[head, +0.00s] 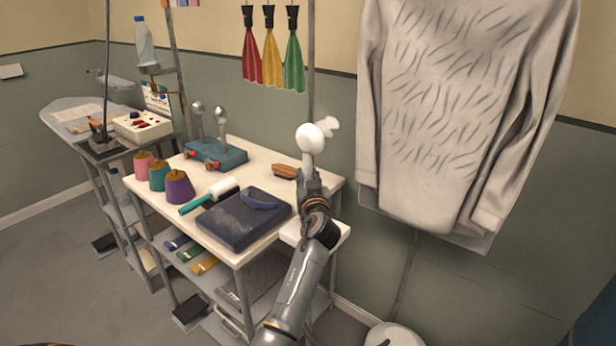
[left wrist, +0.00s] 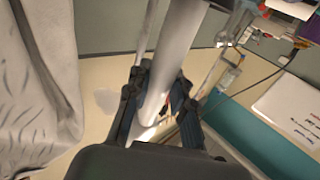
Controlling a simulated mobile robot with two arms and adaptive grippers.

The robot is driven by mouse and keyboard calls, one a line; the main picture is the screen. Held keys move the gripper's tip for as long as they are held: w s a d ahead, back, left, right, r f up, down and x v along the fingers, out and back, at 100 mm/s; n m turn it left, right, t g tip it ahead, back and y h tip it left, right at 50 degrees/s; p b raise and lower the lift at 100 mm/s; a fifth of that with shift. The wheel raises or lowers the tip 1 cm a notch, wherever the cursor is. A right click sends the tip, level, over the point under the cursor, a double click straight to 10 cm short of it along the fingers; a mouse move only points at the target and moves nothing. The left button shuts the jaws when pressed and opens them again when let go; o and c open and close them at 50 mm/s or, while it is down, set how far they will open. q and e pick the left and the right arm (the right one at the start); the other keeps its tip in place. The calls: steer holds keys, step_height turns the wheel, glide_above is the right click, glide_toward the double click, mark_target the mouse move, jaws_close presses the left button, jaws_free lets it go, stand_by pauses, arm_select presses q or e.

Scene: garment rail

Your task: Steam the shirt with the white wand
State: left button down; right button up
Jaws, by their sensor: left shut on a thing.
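The light grey shirt (head: 450,110) hangs at the right of the head view, with many short dark crease marks on its front. It also shows at the left edge of the left wrist view (left wrist: 38,90). My left gripper (head: 311,181) is shut on the white wand (head: 310,138) and holds it upright over the right end of the table, left of the shirt and apart from it. In the left wrist view the wand's shaft (left wrist: 172,60) runs between the two dark fingers. The lower part of the wand is hidden by the gripper. My right gripper is not in view.
The white table (head: 265,165) holds a folded dark garment (head: 243,219), a lint roller (head: 222,190), thread cones (head: 178,187), a brush (head: 285,171) and a blue device (head: 215,154). A rounded white object (head: 393,336) stands on the floor below the shirt. An ironing board (head: 75,117) is far left.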

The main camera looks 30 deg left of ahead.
mark_target(308, 141)
arm_select(q)
steer(key=shift+r, duration=0.1)
step_height(308, 141, up, 10)
steer(key=shift+w+r, duration=0.1)
steer(key=shift+r, duration=0.15)
steer(key=shift+r+p, duration=1.4)
steer(key=shift+r, duration=0.6)
steer(key=shift+r+p, duration=1.45)
steer(key=shift+r, duration=0.6)
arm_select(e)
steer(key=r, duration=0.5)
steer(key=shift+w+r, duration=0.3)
arm_select(q)
steer(key=shift+r, duration=0.1)
